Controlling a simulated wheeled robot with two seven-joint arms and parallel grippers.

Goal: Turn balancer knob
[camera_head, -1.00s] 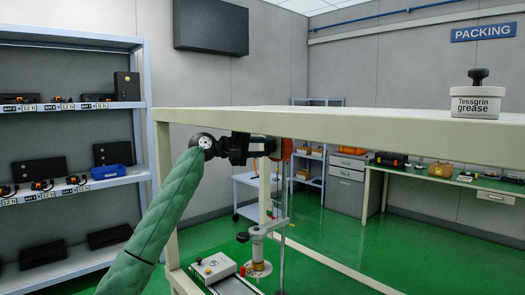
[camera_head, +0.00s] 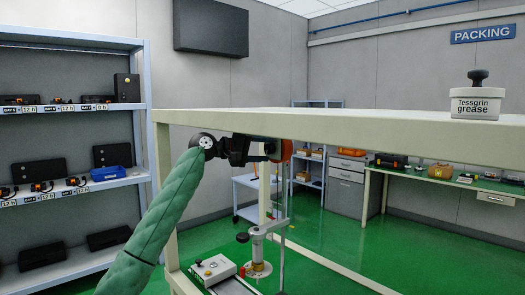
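A round orange and black unit (camera_head: 286,150), which looks like the balancer, hangs just under the tabletop. Its knob is not clearly distinguishable. My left arm, in a green sleeve, comes in from the lower left. My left black gripper (camera_head: 262,148) is just under the table's front edge, pointing right, at the left side of the orange unit. The fingers are dark and small, so I cannot tell whether they touch or hold the knob. My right gripper is not in view.
The cream tabletop (camera_head: 340,124) is close above my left gripper. A grease jar (camera_head: 475,100) stands on it at right. Below are a grey control box (camera_head: 213,269) and an upright metal tool (camera_head: 258,250). A shelf rack (camera_head: 145,100) stands at left.

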